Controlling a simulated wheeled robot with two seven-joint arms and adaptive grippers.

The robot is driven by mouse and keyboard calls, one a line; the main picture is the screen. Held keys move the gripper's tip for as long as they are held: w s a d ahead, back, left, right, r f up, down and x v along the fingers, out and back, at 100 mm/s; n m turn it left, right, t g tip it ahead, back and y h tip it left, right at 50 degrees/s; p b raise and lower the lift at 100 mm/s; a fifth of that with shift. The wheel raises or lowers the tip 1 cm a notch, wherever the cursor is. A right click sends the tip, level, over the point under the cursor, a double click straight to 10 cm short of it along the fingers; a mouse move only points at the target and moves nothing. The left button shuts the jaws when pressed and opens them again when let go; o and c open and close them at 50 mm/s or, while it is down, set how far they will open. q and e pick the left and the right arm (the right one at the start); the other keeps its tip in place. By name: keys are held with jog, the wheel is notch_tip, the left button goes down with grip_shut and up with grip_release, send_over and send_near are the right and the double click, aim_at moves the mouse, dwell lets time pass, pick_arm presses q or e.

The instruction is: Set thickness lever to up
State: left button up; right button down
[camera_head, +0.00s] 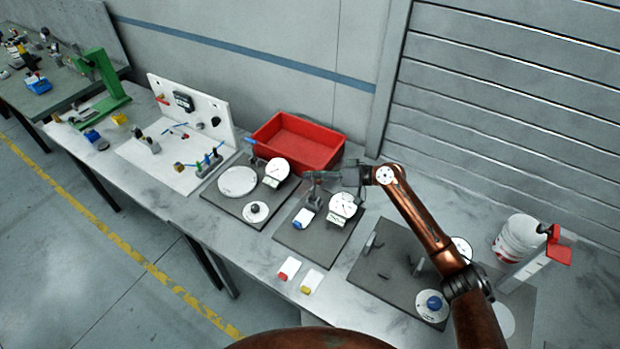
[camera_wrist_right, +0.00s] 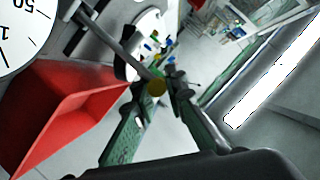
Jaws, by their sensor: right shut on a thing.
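A thickness gauge with a round white dial (camera_head: 343,204) stands on a dark grey plate (camera_head: 290,238) in the middle of the bench. Part of a dial (camera_wrist_right: 18,28) fills the upper left of the wrist view. There, a grey bar (camera_wrist_right: 118,45), apparently the lever, runs from the dial's side to a dull yellow knob (camera_wrist_right: 157,87) between my fingertips. My right gripper (camera_head: 318,177) is beside and behind the gauge, its fingers (camera_wrist_right: 157,95) closed around the knob end. The exact contact and the lever's angle are hard to tell. My left gripper is not in view.
A red bin (camera_head: 261,133) stands close behind the gauge. Another dial gauge (camera_head: 276,172) stands to its left. A red-and-white block (camera_head: 289,268) and a yellow-and-white block (camera_head: 311,281) lie in front. A white bucket (camera_head: 519,238) stands at the right.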

jog(key=shift+w, duration=0.1)
jog(key=c, duration=1.9)
grip_release()
jog(key=shift+c, duration=0.2)
jog(key=shift+d, duration=0.15)
jog(key=v, duration=1.2)
